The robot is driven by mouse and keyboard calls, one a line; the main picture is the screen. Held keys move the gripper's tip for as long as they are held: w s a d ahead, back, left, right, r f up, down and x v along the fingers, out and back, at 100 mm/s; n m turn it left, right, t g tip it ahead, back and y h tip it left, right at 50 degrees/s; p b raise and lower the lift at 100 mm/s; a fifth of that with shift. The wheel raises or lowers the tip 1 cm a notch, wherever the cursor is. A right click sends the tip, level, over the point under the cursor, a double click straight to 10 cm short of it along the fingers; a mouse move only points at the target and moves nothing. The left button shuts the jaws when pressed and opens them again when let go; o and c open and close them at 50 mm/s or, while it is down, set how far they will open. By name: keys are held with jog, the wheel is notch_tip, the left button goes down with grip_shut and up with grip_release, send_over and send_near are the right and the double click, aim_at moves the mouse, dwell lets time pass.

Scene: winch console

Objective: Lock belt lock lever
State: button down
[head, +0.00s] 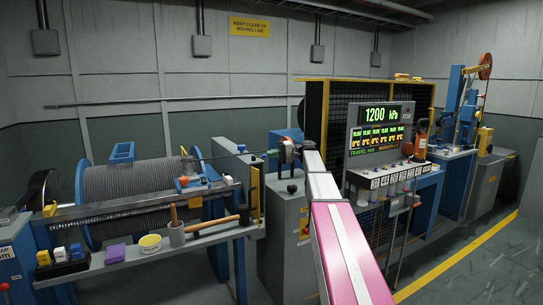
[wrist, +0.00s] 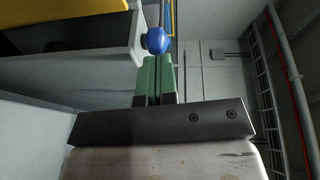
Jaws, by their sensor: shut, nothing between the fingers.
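My gripper (wrist: 155,78) shows in the wrist view with its two green fingers pressed together and nothing between them. A blue ball knob (wrist: 157,41) on a thin rod is just beyond the fingertips and looks like the end of the lever. I cannot tell whether the fingertips touch it. In the head view my gripper (head: 271,152) is small, above the grey cabinet (head: 283,222), pointing left toward the winch. The lever's base and its pivot are hidden, and I cannot make out the knob there.
The cable drum (head: 135,190) stands at the left, behind a shelf (head: 112,262) with a mallet (head: 220,222), a grey cup (head: 177,234) and small blocks. The gauge panel (head: 378,125) reads 1200 kPa, right of my arm. Open floor lies at the lower right.

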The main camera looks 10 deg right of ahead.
jog(key=shift+s+a+m+t+h, duration=1.25)
jog(key=shift+m+t+h, duration=0.35)
jog(key=shift+m+t, duration=0.75)
jog(key=shift+s+a+m+t+h, duration=1.1)
jog(key=shift+a+m+t+h, duration=0.6)
jog(key=shift+t, duration=1.1)
jog(key=shift+s+a+m+t+h, duration=1.1)
jog(key=shift+m+t+h, duration=0.4)
jog(key=shift+m+t, duration=0.95)
